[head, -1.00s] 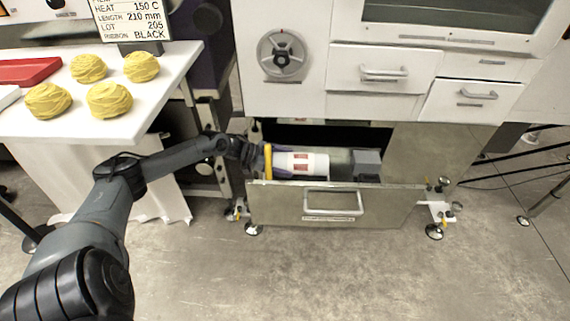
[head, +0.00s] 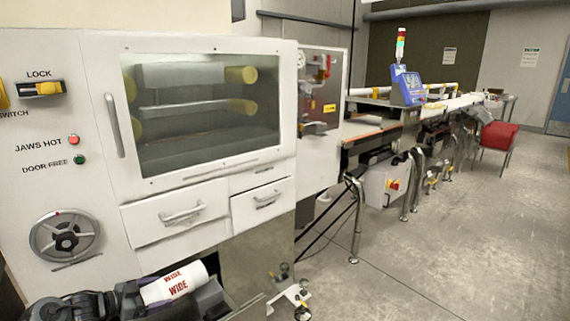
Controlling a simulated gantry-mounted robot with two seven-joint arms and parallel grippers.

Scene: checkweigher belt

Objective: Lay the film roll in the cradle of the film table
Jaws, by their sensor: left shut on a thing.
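The film roll (head: 178,283), white with red "WIDE" lettering, shows at the bottom left of the head view. My left gripper (head: 133,296) is shut on its left end, and the roll lies tilted, its right end a little higher. The fingers are partly hidden by the roll and the frame's lower edge. I cannot make out the film table's cradle for certain. My right gripper is not in view.
A white machine with a closed windowed door (head: 205,110) stands just behind the roll, with closed drawers (head: 180,216) and a handwheel (head: 64,238). A conveyor line (head: 455,104) runs off right; the floor (head: 450,250) there is clear.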

